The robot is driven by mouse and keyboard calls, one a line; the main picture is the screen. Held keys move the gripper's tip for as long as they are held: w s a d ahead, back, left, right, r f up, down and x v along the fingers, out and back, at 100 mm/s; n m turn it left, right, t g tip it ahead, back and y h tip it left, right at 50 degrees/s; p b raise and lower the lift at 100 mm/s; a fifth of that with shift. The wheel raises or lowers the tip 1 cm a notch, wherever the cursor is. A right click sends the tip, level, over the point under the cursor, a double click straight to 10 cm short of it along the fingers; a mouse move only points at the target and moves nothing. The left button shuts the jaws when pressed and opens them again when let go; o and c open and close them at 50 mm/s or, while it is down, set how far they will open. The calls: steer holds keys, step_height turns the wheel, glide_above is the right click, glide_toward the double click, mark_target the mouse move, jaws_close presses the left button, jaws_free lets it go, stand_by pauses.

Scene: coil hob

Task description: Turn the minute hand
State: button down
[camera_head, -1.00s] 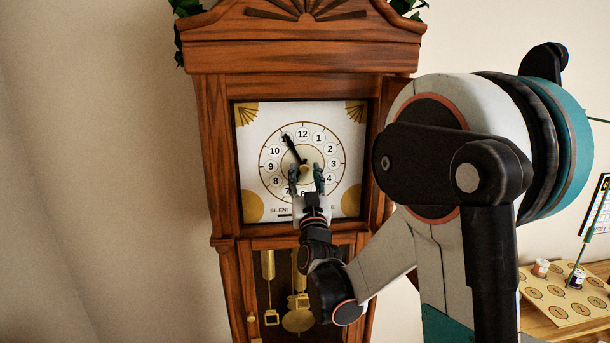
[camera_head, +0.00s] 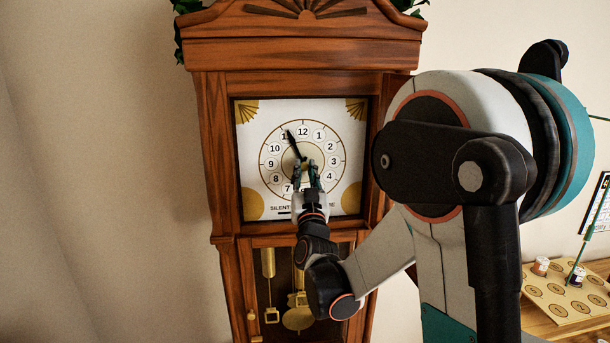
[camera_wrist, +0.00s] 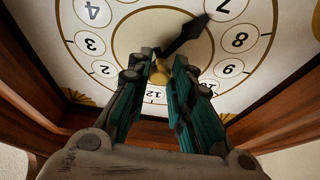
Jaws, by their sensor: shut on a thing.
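The clock face (camera_head: 345,180) is set in a wooden case. A long black hand, the minute hand (camera_head: 294,144), points near 11 in the head view. In the wrist view the face appears upside down, and a black spade-tipped hand (camera_wrist: 186,36) points toward 7; I cannot tell for sure which hand this is. A brass knob (camera_wrist: 160,73) sits at the centre of the face. My gripper (camera_head: 308,166) comes from below the centre, its teal fingers (camera_wrist: 159,72) shut on the brass knob. The fingers hide the lower dial and part of the hands.
Brass weights and a pendulum (camera_head: 298,318) hang in the case below the face. The wooden case (camera_head: 215,160) frames the dial closely. At lower right, a board with circles (camera_head: 565,290) and small pots lies on a wooden table.

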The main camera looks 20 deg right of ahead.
steer(key=m+h, duration=0.1)
steer(key=m, duration=0.1)
steer(key=m+g+h+b, duration=0.1)
steer(key=m, duration=0.1)
steer(key=m+h, duration=0.1)
steer(key=m, duration=0.2)
steer(key=shift+a+g, duration=0.3)
steer(key=m+g+h, duration=0.1)
steer(key=m, duration=0.2)
steer(key=m+g+h, duration=0.1)
steer(key=m, duration=0.3)
steer(key=shift+a+r+g, duration=0.1)
steer(key=shift+r+g, duration=0.1)
steer(key=shift+g, duration=0.2)
steer(key=c, duration=1.4)
jaws_free()
steer(key=v, duration=1.2)
steer(key=shift+w, duration=0.1)
